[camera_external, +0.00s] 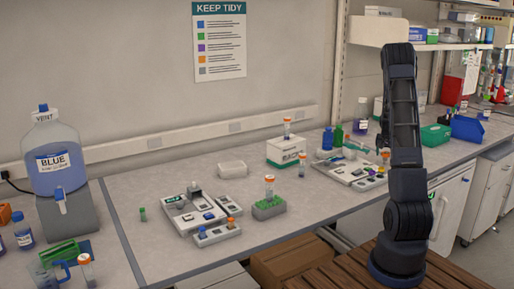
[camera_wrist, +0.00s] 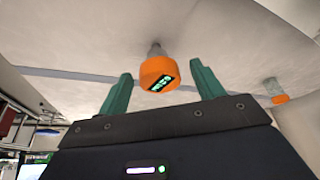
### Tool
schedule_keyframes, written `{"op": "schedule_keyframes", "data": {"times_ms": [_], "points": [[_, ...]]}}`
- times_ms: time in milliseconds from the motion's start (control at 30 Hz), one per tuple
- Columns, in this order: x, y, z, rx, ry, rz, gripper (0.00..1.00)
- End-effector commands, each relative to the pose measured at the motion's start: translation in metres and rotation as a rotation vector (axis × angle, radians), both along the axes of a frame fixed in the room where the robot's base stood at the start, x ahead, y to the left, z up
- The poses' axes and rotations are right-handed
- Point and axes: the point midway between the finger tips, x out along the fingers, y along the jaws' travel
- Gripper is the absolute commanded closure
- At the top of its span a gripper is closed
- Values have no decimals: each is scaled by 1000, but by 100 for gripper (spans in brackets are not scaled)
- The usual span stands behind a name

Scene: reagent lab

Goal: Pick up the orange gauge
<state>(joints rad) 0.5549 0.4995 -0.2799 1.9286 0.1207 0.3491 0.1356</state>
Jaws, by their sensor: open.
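The orange gauge (camera_wrist: 158,73) is in the upper middle of the wrist view. It has a round orange body, a dark display with green digits and a grey stem running to a pale surface. My gripper (camera_wrist: 160,71) is open, with one green finger on each side of the gauge. Gaps show between both fingers and the gauge, and nothing is held. In the external view a small orange spot (camera_external: 386,154) shows beside my arm, and I cannot tell if it is the gauge. My gripper is not clearly visible there.
In the wrist view another orange-ended item (camera_wrist: 279,99) is at the right. In the external view, an orange-capped tube (camera_external: 302,160) stands near a white box (camera_external: 286,153). Several trays of small parts lie on the bench (camera_external: 165,265). The bench front is mostly clear.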

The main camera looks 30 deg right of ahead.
Motion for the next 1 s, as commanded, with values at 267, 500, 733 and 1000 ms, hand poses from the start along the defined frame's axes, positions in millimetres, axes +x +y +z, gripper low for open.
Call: {"op": "schedule_keyframes", "data": {"times_ms": [267,500,733,1000], "points": [[5,-8,-23,0,0,0,33],[5,-8,-22,0,0,0,49],[5,-8,-22,0,0,0,82],[5,-8,-19,-1,-1,0,82]]}}
